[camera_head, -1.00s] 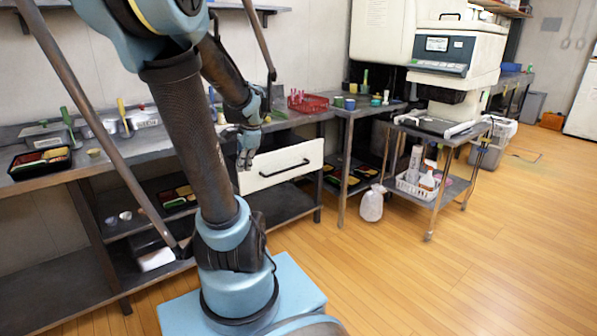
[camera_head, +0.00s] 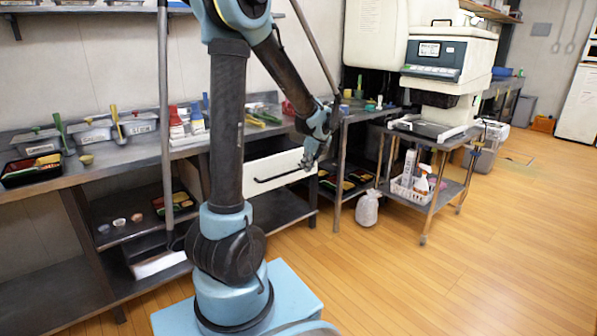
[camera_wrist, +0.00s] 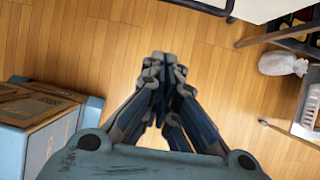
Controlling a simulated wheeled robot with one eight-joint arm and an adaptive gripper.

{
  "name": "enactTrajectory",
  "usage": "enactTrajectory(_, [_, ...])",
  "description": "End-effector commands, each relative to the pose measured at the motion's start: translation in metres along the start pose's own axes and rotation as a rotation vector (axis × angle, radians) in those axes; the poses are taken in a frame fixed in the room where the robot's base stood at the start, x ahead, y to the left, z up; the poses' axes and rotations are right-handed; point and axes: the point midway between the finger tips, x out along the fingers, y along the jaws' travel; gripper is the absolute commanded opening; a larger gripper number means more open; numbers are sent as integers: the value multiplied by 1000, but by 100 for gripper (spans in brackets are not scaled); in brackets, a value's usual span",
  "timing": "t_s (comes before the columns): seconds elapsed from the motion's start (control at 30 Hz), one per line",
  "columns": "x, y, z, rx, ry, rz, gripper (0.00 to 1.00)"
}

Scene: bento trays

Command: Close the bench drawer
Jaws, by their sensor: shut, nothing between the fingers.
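The bench drawer (camera_head: 262,172) has a white front with a black bar handle (camera_head: 285,174) and stands out below the bench top in the head view. My gripper (camera_head: 306,166) is at the right end of the drawer front, near the handle's right end. I cannot tell whether it touches the front. In the wrist view my gripper (camera_wrist: 162,62) is shut and empty, with wood floor beyond it. Part of the drawer front (camera_wrist: 262,8) and its dark handle (camera_wrist: 195,6) show at the top edge there.
The metal bench (camera_head: 150,152) carries a black bento tray (camera_head: 32,170), lidded tubs and bottles. A wheeled cart (camera_head: 432,190) with a white basket (camera_head: 408,190) stands to the right, with a white bag (camera_head: 367,208) on the floor beside it. Floor in front is clear.

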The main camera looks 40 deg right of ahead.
Motion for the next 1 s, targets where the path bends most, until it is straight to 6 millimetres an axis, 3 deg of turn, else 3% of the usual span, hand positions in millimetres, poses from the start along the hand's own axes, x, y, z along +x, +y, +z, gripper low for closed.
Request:
enactTrajectory(0.7, [96,1,1,-5,1,0,0])
enactTrajectory(1.0, [102,2,35,-6,1,1,0])
